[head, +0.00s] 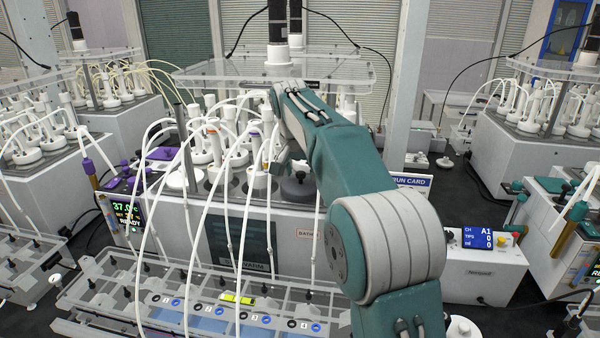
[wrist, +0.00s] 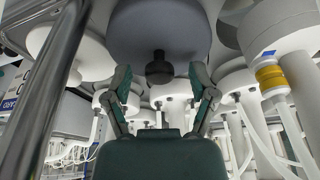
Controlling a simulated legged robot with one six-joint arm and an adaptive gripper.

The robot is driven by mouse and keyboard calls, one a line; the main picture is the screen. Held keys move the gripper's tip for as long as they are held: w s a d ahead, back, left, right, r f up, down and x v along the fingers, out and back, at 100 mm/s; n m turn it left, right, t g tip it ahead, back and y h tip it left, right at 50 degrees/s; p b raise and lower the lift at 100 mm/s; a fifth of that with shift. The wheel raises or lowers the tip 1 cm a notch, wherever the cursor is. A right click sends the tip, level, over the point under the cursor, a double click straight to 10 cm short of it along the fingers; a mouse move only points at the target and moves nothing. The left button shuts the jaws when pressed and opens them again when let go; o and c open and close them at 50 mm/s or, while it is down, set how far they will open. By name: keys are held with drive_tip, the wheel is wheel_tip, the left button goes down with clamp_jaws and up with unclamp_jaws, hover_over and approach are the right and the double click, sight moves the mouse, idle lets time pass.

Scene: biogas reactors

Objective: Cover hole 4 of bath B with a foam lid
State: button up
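A dark grey round lid (head: 298,190) with a black knob lies among the bottles on top of the bath (head: 290,262) with the partly hidden "BATH" label. I cannot read the letter. In the wrist view, a dark grey disc (wrist: 160,28) fills the upper middle, its black knob (wrist: 158,68) pointing at my gripper. My gripper (wrist: 160,88) is open. Its two fingers stand apart on either side of the knob, without visible contact. In the head view my arm mostly hides the gripper. Hole numbers on the bath cannot be made out.
White-capped bottles with tubes (head: 210,140) crowd the bath's left and back. A clear shelf (head: 225,72) hangs above. A rack with numbered places (head: 240,310) stands in front, with tubes rising from it. A controller (head: 480,238) stands at the right.

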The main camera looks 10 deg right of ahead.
drive_tip(key=v, duration=1.1)
drive_tip(key=shift+r, duration=0.4)
drive_tip(key=shift+a, duration=0.1)
